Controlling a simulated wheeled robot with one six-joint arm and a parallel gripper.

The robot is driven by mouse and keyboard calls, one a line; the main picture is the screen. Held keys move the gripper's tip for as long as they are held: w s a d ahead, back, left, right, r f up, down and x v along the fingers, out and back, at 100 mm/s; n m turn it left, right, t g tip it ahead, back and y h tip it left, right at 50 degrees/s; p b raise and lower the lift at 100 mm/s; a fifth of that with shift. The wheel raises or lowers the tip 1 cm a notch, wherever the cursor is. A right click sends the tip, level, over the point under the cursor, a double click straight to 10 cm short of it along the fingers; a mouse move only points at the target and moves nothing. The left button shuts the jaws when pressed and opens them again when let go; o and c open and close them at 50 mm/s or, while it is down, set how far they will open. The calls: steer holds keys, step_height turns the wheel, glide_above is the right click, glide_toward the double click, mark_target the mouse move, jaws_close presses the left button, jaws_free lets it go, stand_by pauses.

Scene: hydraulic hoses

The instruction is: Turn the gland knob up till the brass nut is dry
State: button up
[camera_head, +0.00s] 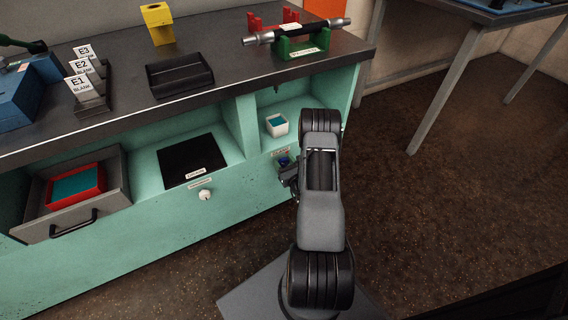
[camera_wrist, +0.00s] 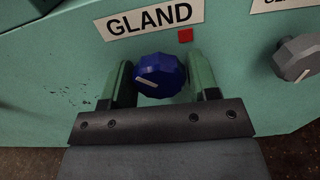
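The gland knob (camera_wrist: 160,75) is dark blue and faceted, with a white pointer line toward the lower left. It sits under the GLAND label (camera_wrist: 150,18) on the green panel. My gripper (camera_wrist: 161,82) has one finger on each side of the knob, with no clear gap, and appears shut on it. In the head view, the blue knob (camera_head: 284,161) shows partly beside my arm. I cannot make out the brass nut in either view, nor whether it is wet.
A small red square (camera_wrist: 186,36) is above the knob. A grey knob (camera_wrist: 298,57) stands to the right. In the head view, a white cup (camera_head: 277,125) stands in the recess above the panel, and a pale knob (camera_head: 205,195) is further left. An open drawer (camera_head: 88,218) juts out at left.

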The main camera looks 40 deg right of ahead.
steer(key=c, duration=0.5)
steer(key=shift+m, duration=3)
steer(key=o, duration=0.9)
steer(key=shift+s, duration=0.1)
steer(key=s+a+p, duration=0.2)
steer(key=s, duration=1.1)
steer(key=shift+s+p, duration=0.25)
steer(key=shift+p, duration=0.1)
